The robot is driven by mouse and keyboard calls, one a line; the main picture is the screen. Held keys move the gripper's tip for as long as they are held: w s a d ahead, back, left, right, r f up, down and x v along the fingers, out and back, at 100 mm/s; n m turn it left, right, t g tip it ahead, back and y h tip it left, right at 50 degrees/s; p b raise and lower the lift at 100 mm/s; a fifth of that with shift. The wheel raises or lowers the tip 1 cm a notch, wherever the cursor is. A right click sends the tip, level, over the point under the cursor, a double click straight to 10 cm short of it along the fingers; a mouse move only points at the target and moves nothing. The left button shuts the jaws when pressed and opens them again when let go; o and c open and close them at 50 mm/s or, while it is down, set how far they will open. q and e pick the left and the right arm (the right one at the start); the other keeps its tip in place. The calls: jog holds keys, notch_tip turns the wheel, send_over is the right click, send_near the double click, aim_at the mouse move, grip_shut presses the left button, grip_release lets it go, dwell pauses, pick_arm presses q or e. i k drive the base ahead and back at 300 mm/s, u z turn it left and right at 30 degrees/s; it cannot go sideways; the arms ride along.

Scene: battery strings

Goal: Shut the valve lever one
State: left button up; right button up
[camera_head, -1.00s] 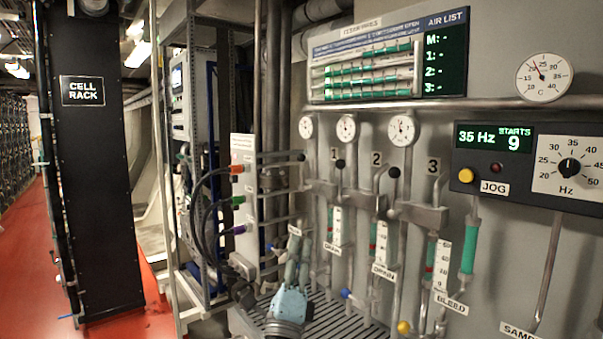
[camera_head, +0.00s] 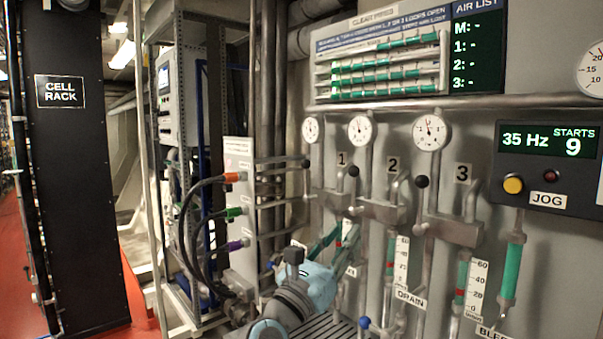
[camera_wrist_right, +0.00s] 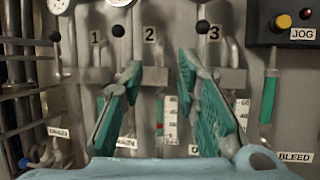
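Valve lever one (camera_head: 306,163) is the leftmost black-knobbed lever, left of the "1" label (camera_head: 341,158). Its stem appears upright at the left end of its valve block. It also shows in the right wrist view (camera_wrist_right: 55,36), left of the "1". My right gripper (camera_head: 342,234) is below and to the right of this knob, in front of the wall. In the right wrist view, the green fingers of the right gripper (camera_wrist_right: 160,66) are spread apart with nothing between them. Lever one lies outside them to the left. My left gripper is out of view.
Levers two (camera_head: 353,171) and three (camera_head: 422,181) stand upright to the right. Gauges (camera_head: 360,129) sit above. A panel with hoses (camera_head: 238,205) and horizontal pipes is at the left. A blue knob (camera_head: 364,322) and a drain label (camera_head: 410,297) are low near the gripper.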

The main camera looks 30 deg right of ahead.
aim_at(305, 164)
jog(key=i, duration=1.15)
jog(key=z, duration=0.05)
